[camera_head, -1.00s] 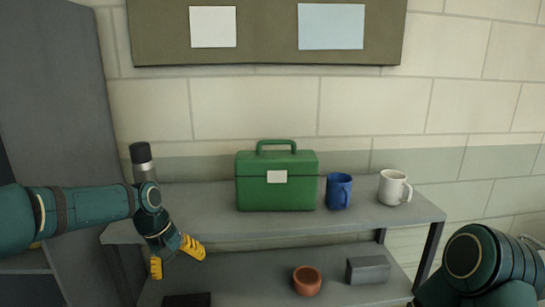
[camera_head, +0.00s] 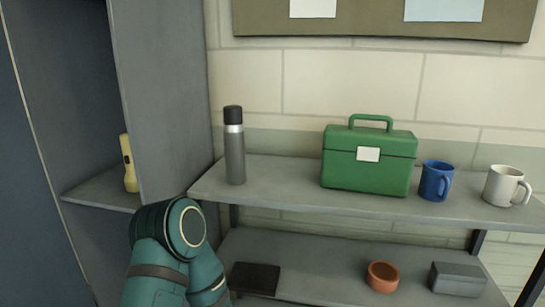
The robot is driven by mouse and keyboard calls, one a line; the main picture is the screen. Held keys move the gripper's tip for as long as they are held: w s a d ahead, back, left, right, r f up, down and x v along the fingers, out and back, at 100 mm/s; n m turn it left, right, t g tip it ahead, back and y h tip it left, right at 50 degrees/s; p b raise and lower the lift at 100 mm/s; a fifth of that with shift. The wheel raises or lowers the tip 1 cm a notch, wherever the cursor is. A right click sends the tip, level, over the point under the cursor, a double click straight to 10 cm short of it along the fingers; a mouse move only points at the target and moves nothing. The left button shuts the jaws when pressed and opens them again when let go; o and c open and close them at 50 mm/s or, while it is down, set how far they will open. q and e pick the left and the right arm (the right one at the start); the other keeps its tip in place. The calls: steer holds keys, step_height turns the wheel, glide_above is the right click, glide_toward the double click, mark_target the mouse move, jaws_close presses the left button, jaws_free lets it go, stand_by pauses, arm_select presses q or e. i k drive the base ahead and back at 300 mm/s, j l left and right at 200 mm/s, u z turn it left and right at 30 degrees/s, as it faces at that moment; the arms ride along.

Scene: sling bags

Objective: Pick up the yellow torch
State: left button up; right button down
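The yellow torch (camera_head: 129,164) stands upright on a shelf inside the tall grey cabinet (camera_head: 165,90) at the left. Its right side is close to the cabinet's side panel, which may hide a little of it. One of my teal arms reaches up from the bottom edge, below and right of the torch, with its rounded joint in front of the shelf edge. No gripper fingers show in this view, so neither gripper's state can be seen.
Right of the cabinet, a grey shelf unit (camera_head: 290,190) holds a steel flask (camera_head: 235,150), a green toolbox (camera_head: 368,170), a blue mug (camera_head: 436,180) and a white mug (camera_head: 503,186). Its lower shelf holds a black item (camera_head: 255,278), a terracotta pot (camera_head: 382,276) and a grey box (camera_head: 457,279).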

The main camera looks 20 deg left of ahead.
mark_target(131, 179)
steer(key=u, duration=1.55)
steer(key=i+j, duration=0.1)
steer(key=j, duration=0.3)
steer(key=i+j, duration=0.1)
steer(key=j, duration=0.25)
steer(key=i+j+z, duration=0.1)
steer(key=j+z, duration=0.15)
steer(key=j, duration=0.15)
steer(key=j+z, duration=0.25)
steer(key=j, duration=0.15)
